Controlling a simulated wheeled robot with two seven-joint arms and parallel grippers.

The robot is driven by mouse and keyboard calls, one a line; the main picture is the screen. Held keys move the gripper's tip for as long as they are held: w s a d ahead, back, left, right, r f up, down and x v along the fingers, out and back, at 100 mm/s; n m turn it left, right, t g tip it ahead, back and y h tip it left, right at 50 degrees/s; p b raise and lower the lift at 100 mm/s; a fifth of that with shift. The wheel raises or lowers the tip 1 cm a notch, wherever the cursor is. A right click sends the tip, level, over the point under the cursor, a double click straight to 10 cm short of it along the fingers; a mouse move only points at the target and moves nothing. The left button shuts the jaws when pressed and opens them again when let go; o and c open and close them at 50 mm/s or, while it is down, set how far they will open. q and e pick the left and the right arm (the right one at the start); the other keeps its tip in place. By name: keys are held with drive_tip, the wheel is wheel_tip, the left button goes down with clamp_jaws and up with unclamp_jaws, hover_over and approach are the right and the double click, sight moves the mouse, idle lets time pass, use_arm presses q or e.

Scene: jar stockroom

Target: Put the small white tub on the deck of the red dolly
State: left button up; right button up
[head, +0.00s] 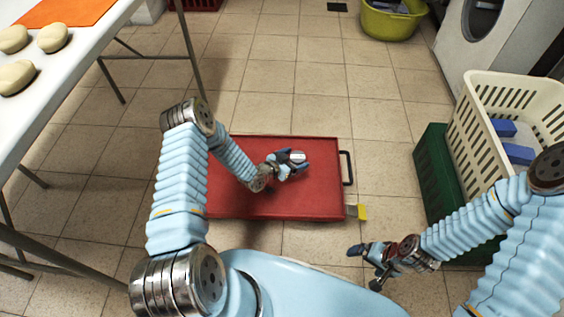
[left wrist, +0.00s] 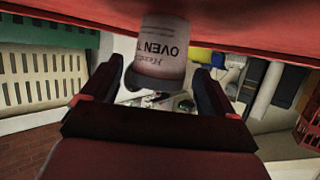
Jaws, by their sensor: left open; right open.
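The red dolly (head: 235,200) stands on the tiled floor in the middle of the head view, with a black handle at its right end. The small white tub (head: 298,157) is over its deck in the head view. In the left wrist view the tub (left wrist: 160,50) shows upside-down print and its far end meets the red deck (left wrist: 245,22); it seems to stand there. My left gripper (head: 287,162) is open, its fingers on either side of the tub with gaps visible. My right gripper (head: 364,267) is open and empty above the floor, right of the dolly's front.
A cream crate (head: 480,150) with blue blocks and a green crate (head: 432,180) stand at the right. A white table (head: 70,75) with pale round pieces is at the left. A yellow-green basin (head: 390,24) and a white washing machine (head: 470,60) are at the back.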

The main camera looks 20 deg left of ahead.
use_arm(q)
drive_tip(key=v, duration=0.8)
drive_tip(key=shift+s+r+p, duration=0.15)
drive_tip(key=shift+r+p, duration=0.25)
drive_tip(key=s+d+n+g, duration=0.1)
drive_tip(key=s, duration=0.1)
drive_tip(key=s+d+n+g, duration=0.1)
drive_tip(key=s+d+g, duration=0.1)
drive_tip(key=s+d+n+g+y, duration=0.1)
drive_tip(key=s+d, duration=0.1)
drive_tip(key=s, duration=0.1)
drive_tip(key=shift+s+d+f+g, duration=0.1)
drive_tip(key=shift+d+f+g, duration=0.05)
drive_tip(key=shift+f+g, duration=0.25)
drive_tip(key=s+d+r+n+g, duration=0.1)
drive_tip(key=s+d+n+g, duration=0.1)
drive_tip(key=s, duration=0.5)
drive_tip(key=s+d+r+n+g+y, duration=0.1)
drive_tip(key=s+d+n+g, duration=0.1)
drive_tip(key=s+g, duration=0.2)
drive_tip(key=s, duration=0.3)
drive_tip(key=shift+s, duration=0.4)
drive_tip(key=shift+o, duration=0.5)
